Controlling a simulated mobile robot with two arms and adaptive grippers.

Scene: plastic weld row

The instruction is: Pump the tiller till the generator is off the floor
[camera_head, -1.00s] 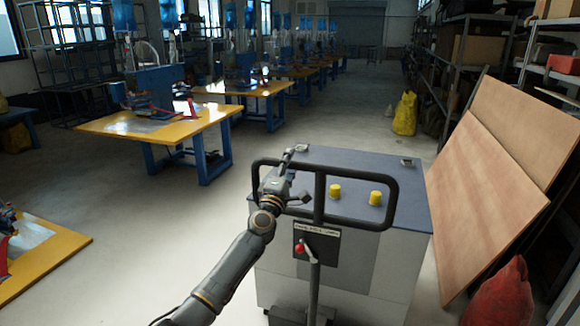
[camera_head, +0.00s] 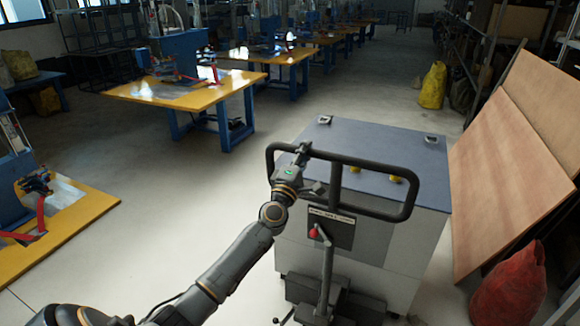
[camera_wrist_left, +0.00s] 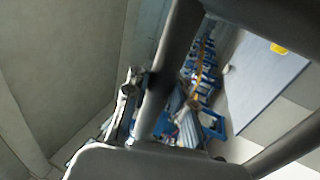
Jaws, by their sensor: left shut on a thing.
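The generator (camera_head: 388,248) is a grey box with a dark blue top; in the left wrist view its top (camera_wrist_left: 262,75) shows at the right. The black tiller loop (camera_head: 410,192) stands in front of it, on a post (camera_head: 326,262) with a red-knobbed lever (camera_head: 313,233). The dark truck base (camera_head: 345,300) sits low at the generator's front. My left gripper (camera_head: 303,165) is shut on the left part of the loop; in the left wrist view the loop's bar (camera_wrist_left: 182,45) runs close by. I cannot tell any gap under the generator. My right gripper is out of view.
Large brown boards (camera_head: 510,160) lean close to the generator's right side, with a red sack (camera_head: 508,290) in front. Yellow-topped tables (camera_head: 195,92) with blue machines stand in a row at the left. The floor between them and the generator is clear.

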